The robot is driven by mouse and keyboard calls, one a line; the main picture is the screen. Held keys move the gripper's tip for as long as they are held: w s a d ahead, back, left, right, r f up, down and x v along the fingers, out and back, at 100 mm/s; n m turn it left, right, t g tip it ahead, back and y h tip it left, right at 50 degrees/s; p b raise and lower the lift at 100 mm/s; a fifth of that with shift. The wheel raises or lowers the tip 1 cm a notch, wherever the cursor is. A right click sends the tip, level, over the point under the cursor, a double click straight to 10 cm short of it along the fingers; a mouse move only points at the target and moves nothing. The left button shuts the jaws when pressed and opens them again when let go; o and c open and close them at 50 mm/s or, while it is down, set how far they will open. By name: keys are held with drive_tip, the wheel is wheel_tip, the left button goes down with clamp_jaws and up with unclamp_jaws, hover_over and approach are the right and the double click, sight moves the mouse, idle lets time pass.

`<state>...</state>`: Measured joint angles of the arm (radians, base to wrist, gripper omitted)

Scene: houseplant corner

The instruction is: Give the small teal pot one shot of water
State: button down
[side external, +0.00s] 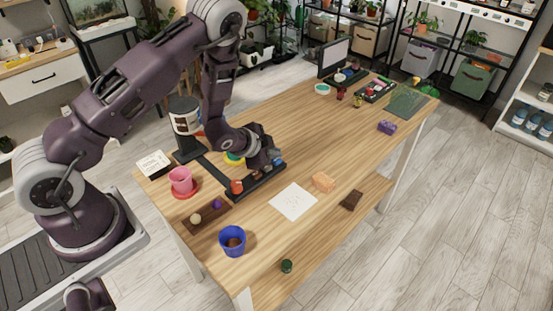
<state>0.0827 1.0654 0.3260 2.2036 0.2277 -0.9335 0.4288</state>
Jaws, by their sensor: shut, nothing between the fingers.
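My gripper (274,163) is shut and empty, low over a long dark strip (258,186) that carries small coloured pieces, including an orange-red one (237,187) and a blue one (280,162). I cannot tell whether it touches them. A small teal-and-yellow round thing (234,159) stands just left of my gripper, partly hidden by it; I cannot tell whether it is the teal pot. A pale teal round dish or pot (322,89) stands at the far end of the table.
A pink pot (181,180) on a red saucer, a brown tray (207,217) and a blue pot (232,241) stand near the left edge. White paper (293,202), an orange block (323,182) and a purple block (387,128) lie on the table (330,130).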

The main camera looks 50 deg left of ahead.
sight(274, 161)
drive_tip(key=shift+f, duration=0.5)
idle(0.7)
drive_tip(key=shift+r, duration=0.95)
drive_tip(key=shift+r, duration=0.15)
drive_tip(key=shift+r, duration=2.4)
